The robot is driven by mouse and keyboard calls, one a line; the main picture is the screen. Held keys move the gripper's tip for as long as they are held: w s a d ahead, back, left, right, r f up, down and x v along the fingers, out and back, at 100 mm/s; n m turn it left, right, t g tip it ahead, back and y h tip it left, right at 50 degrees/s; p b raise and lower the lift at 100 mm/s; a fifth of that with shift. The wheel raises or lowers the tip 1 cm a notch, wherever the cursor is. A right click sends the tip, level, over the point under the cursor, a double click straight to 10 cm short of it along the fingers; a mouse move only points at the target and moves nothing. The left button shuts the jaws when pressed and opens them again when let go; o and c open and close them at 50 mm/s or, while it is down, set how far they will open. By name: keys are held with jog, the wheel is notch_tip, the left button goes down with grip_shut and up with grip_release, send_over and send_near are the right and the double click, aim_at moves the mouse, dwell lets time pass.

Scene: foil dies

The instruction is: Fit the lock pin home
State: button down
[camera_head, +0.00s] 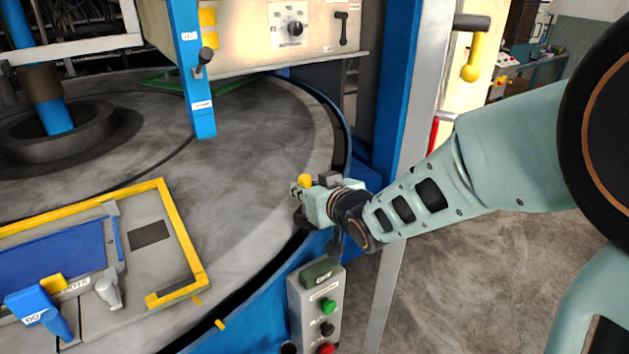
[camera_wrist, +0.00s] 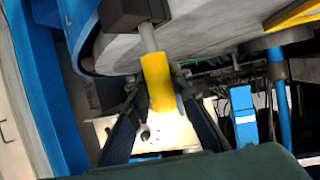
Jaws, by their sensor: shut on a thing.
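The lock pin has a yellow grip (camera_wrist: 158,82) and a grey shaft (camera_wrist: 148,37). In the wrist view a length of bare shaft shows between the yellow grip and a dark block (camera_wrist: 128,14) at the turntable's rim. The shaft runs up to this block; how deep it sits is hidden. My gripper (camera_wrist: 160,88) is shut on the yellow grip, one finger on each side. In the head view my gripper (camera_head: 300,194) is at the table's right edge. The yellow grip (camera_head: 305,181) and the dark block (camera_head: 329,178) show just above it, partly hidden.
The grey round turntable (camera_head: 250,150) fills the left. A button box (camera_head: 315,305) stands just below my gripper. A blue post (camera_head: 192,75) and a control panel (camera_head: 270,35) are behind. A yellow-edged fixture (camera_head: 180,235) lies on the turntable. Open floor (camera_head: 470,260) is at right.

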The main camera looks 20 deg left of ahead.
jog(key=shift+f+b, duration=1.1)
jog(key=shift+f, duration=0.1)
jog(key=c, duration=1.7)
grip_release()
jog(key=shift+r, duration=0.1)
notch_tip(320, 180, up, 10)
jog(key=shift+f, duration=0.1)
